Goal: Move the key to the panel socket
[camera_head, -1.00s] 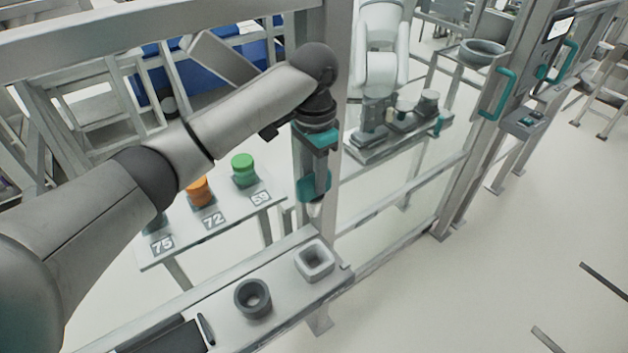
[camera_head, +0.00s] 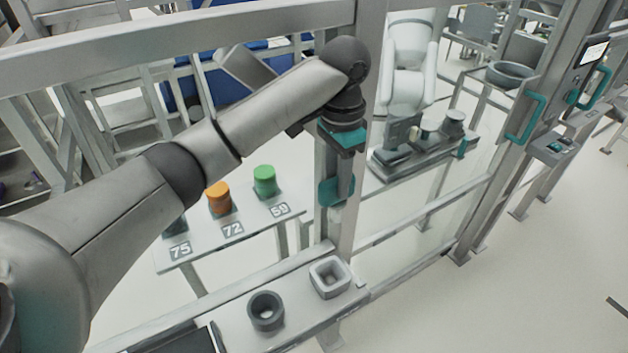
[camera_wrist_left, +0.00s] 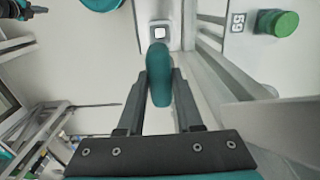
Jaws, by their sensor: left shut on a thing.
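My left gripper (camera_head: 338,178) hangs pointing down near the centre of the head view, in front of a grey frame post. It is shut on a teal, rounded key (camera_head: 335,193). In the left wrist view the key (camera_wrist_left: 158,75) sits between the two dark fingers and sticks out past their tips. A panel (camera_head: 590,52) with a small lit screen stands on a post at the upper right, with a control box (camera_head: 553,148) below it. Both are well apart from the gripper. I cannot make out which part is the socket. My right gripper is not in view.
A ledge below the gripper bears a square grey holder (camera_head: 330,278) and a round dark cup (camera_head: 265,310). Behind the frame, a table has orange (camera_head: 218,197) and green (camera_head: 264,181) cylinders. Teal door handles (camera_head: 526,118) stand before the panel.

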